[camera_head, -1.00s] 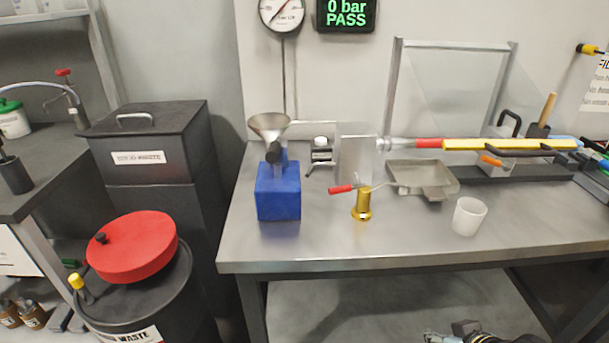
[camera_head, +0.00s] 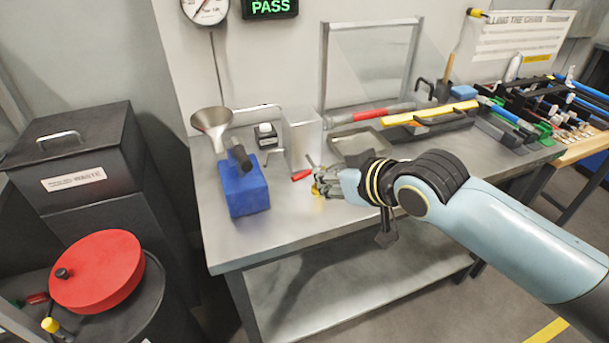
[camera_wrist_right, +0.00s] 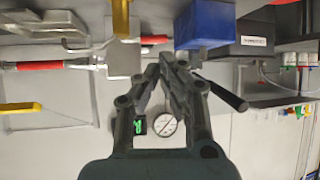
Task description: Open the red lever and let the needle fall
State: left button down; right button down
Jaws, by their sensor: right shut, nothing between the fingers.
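The red lever (camera_head: 301,175) shows as a short red grip beside the small brass valve, which my right gripper (camera_head: 318,182) mostly hides in the head view. The gripper is shut and empty, with its fingertips just right of the red grip; I cannot tell whether they touch. In the right wrist view, which is upside down, the closed fingers (camera_wrist_right: 163,72) show beneath the brass post (camera_wrist_right: 121,18). The pressure gauge (camera_head: 205,8) is cut off at the top of the head view and shows whole in the wrist view (camera_wrist_right: 166,124). My left gripper is out of view.
A blue block (camera_head: 245,190) with a black handle and a metal funnel (camera_head: 212,125) stand to the left on the steel table (camera_head: 235,240). A yellow bar (camera_head: 430,113) lies behind my arm. The display (camera_head: 270,7) reads PASS. The table's front left is clear.

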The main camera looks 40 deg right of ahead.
aim_at(300, 177)
jog(key=x, duration=0.7)
jog(key=shift+w+f, duration=0.1)
jog(key=shift+w, duration=0.1)
jog(key=shift+w+f, duration=0.2)
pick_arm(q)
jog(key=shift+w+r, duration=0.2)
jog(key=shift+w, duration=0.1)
pick_arm(e)
jog(key=shift+w+d+f, duration=0.1)
jog(key=shift+w, duration=0.05)
